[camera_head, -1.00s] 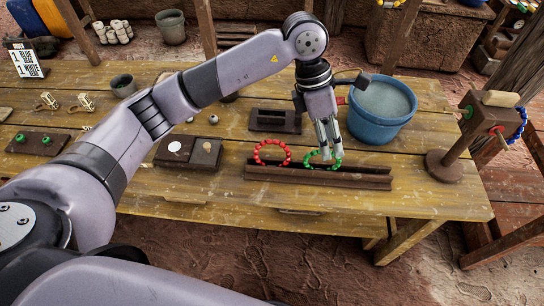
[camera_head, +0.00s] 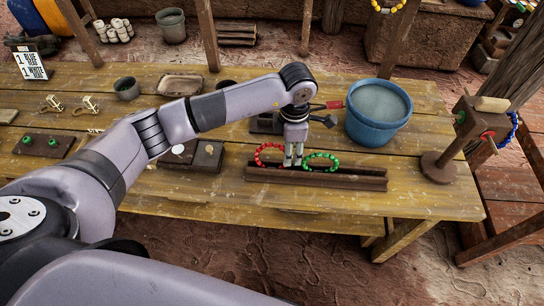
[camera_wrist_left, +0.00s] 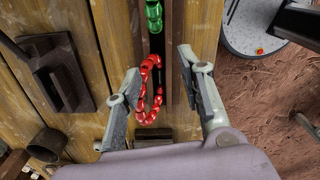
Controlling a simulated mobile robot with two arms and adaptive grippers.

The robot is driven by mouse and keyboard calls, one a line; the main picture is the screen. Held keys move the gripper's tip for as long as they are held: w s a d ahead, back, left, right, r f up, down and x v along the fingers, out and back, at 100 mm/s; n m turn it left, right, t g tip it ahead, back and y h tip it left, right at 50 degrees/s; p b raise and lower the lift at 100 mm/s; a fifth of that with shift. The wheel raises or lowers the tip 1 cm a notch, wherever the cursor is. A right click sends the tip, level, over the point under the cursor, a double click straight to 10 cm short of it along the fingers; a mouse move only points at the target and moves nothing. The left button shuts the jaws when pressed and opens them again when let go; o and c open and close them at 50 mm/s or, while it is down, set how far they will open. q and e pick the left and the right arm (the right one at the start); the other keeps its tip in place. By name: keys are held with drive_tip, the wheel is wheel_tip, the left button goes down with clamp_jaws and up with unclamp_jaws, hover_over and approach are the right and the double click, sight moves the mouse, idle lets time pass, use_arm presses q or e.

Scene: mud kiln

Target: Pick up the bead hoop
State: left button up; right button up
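Two bead hoops stand upright in a long dark wooden grooved rack (camera_head: 345,182) near the table's front edge. The red bead hoop (camera_head: 258,152) is on the left and the green bead hoop (camera_head: 332,168) on the right. My left gripper (camera_head: 292,163) points down at the right side of the red hoop, between the two hoops. In the left wrist view, my left gripper (camera_wrist_left: 160,68) is open. The red hoop (camera_wrist_left: 143,77) shows between its spread fingers, and the green hoop (camera_wrist_left: 154,16) lies beyond them. My right gripper is not in view.
A blue bucket (camera_head: 372,136) stands behind the rack on the right. A wooden stand (camera_head: 440,166) with a blue bead string is at the table's right end. A dark block (camera_head: 205,157) lies left of the rack. Bare tabletop lies in front.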

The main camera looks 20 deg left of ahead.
use_arm(q)
drive_tip(key=f, duration=0.1)
drive_tip(key=f+p, duration=0.1)
drive_tip(key=f, duration=0.1)
drive_tip(key=a+f+p, duration=0.1)
drive_tip(key=f, duration=0.1)
drive_tip(key=shift+s+f, duration=0.1)
drive_tip(key=shift+f, duration=0.1)
drive_tip(key=shift+a+f, duration=0.15)
drive_tip(key=shift+f, duration=0.05)
drive_tip(key=shift+d+r, duration=0.15)
drive_tip(key=shift+d, duration=0.1)
drive_tip(key=shift+c, duration=1.1)
drive_tip(key=shift+w, duration=0.2)
clamp_jaws()
